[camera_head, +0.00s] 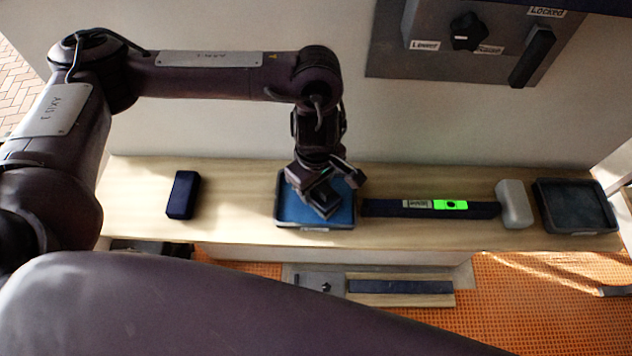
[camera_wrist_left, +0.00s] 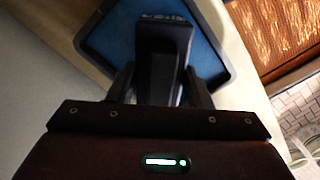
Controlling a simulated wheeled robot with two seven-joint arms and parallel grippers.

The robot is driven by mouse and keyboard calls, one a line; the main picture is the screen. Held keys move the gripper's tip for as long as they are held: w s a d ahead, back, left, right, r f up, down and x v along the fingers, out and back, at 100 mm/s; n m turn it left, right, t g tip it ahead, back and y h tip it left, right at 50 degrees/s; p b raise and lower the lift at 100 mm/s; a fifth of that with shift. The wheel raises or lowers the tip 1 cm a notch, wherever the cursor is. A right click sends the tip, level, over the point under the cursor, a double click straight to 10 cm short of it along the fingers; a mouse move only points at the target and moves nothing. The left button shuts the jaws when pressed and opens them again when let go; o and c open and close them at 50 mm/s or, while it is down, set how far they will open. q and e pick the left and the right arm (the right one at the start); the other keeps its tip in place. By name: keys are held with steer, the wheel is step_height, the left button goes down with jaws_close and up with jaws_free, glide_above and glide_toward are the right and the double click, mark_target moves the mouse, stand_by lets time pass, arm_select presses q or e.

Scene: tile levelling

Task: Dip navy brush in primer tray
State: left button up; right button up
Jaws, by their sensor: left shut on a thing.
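The primer tray (camera_head: 288,212) is a shallow dark-rimmed tray with a blue inside, on the wooden bench. Its blue floor (camera_wrist_left: 110,40) also shows in the left wrist view. My left gripper (camera_head: 322,200) points down over this tray and is shut on the navy brush (camera_wrist_left: 165,55), a dark block with small pale lettering near its far end. The brush is over the blue area; I cannot tell whether it touches it. In the head view the gripper mostly hides the brush. My right gripper is not in view.
A navy block (camera_head: 182,195) lies left on the bench. Right of the tray are a dark bar with a green level (camera_head: 450,205), a pale grey block (camera_head: 514,204) and a dark tray (camera_head: 575,208). A panel with a knob (camera_head: 466,32) and lever (camera_head: 532,57) stands behind.

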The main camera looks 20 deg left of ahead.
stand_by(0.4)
arm_select(q)
steer(key=shift+s+f+b, duration=0.1)
steer(key=shift+f+b, duration=0.5)
steer(key=shift+b, duration=0.05)
stand_by(1.4)
steer(key=shift+r, duration=0.1)
step_height(320, 180, up, 7)
steer(key=p, duration=0.6)
stand_by(0.9)
